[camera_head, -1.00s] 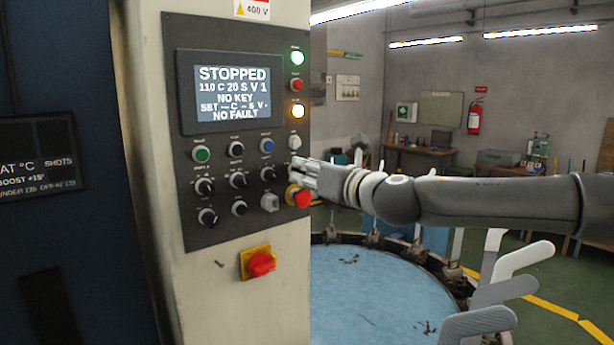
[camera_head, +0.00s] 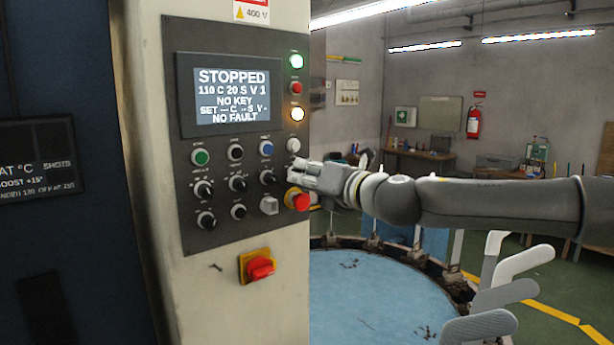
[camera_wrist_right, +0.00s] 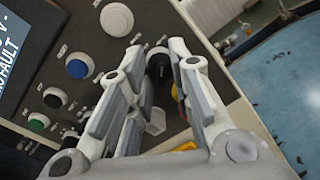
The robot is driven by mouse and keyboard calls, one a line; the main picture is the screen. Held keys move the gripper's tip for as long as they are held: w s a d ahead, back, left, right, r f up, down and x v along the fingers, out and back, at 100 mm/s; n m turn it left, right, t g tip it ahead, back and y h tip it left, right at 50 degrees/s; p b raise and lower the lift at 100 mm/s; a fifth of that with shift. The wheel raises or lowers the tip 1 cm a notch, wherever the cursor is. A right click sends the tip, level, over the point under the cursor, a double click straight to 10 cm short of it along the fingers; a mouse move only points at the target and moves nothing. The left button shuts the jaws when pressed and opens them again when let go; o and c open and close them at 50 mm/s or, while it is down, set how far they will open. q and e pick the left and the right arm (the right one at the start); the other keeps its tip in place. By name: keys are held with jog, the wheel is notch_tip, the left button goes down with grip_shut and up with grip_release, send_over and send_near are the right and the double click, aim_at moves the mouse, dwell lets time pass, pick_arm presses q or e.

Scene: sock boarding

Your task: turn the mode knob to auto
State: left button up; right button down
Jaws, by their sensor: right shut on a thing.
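The control panel (camera_head: 220,235) stands at the left, with several knobs and buttons below a screen reading STOPPED. A black knob (camera_wrist_right: 158,65) lies between my right gripper's fingers in the wrist view. It is at the right end of the upper knob row, below the white button (camera_head: 293,145). My right gripper (camera_head: 294,173) reaches in from the right and is shut on this knob, hiding it in the head view. The knob's label and pointer position cannot be read. My left gripper is not in view.
A red emergency stop (camera_head: 299,200) sits just below my right gripper, beside a grey square switch (camera_head: 269,205). A red rotary switch (camera_head: 261,268) is lower down. A round blue table (camera_head: 370,300) and grey foot-shaped boards (camera_head: 500,290) stand below my right arm.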

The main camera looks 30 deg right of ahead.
aim_at(304, 173)
jog(key=c, duration=1.3)
grip_release()
jog(key=shift+s, duration=0.15)
jog(key=shift+s+d+r, duration=0.1)
jog(key=shift+s, duration=0.95)
jog(key=shift+s+d+r, duration=0.1)
jog(key=shift+s, duration=0.9)
jog(key=s, duration=0.7)
jog(key=shift+s, duration=0.35)
